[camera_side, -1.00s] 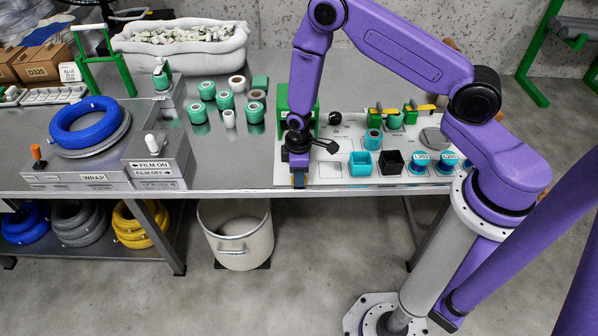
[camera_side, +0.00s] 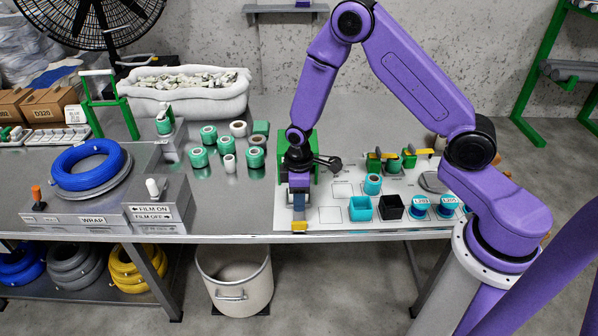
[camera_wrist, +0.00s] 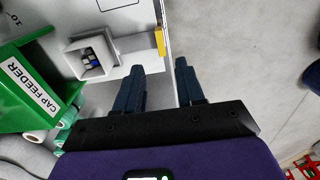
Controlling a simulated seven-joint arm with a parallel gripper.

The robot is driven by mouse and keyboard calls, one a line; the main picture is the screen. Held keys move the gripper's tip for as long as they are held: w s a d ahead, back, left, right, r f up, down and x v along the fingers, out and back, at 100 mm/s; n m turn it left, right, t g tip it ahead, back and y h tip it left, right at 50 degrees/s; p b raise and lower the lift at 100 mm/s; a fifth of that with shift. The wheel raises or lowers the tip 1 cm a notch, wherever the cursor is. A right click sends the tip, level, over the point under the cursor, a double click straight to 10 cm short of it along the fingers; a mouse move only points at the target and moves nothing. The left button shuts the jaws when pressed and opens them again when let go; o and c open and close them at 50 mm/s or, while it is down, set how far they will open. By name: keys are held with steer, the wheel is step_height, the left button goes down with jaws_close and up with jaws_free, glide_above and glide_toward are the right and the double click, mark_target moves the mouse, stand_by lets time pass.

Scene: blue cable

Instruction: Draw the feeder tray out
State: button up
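The green cap feeder (camera_wrist: 30,90) fills the left of the wrist view; its box (camera_side: 311,150) stands behind my gripper in the side view. A pale tray (camera_wrist: 112,78) sticks out from it, with a square cup (camera_wrist: 88,60) holding small blue and white caps. A yellow tab (camera_wrist: 160,41) is at the tray's outer end, near the table's front edge; it also shows in the side view (camera_side: 299,226). My gripper (camera_wrist: 168,65) is open, its dark blue fingers apart with nothing visible between them. In the side view, my gripper (camera_side: 299,206) hides most of the tray.
A cyan box (camera_side: 360,208), a black box (camera_side: 392,207) and blue-capped round containers (camera_side: 421,207) stand right of my gripper on the white board (camera_side: 330,188). Green rolls (camera_side: 199,157) stand to the left. A bin (camera_side: 234,280) is below the table's front edge.

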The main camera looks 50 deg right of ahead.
step_height(320, 180, up, 8)
steer(key=shift+r, duration=0.25)
stand_by(0.4)
steer(key=s+a+r+n, duration=0.2)
steer(key=s+a+r, duration=0.1)
steer(key=s+r, duration=0.8)
steer(key=s+d+r, duration=0.1)
steer(key=s+d, duration=0.1)
steer(key=s, duration=0.6)
steer(key=s+d+r+n, duration=0.1)
steer(key=s+d+r, duration=0.1)
steer(key=s, duration=0.6)
steer(key=shift+s+n, duration=0.25)
steer(key=shift+n, duration=0.05)
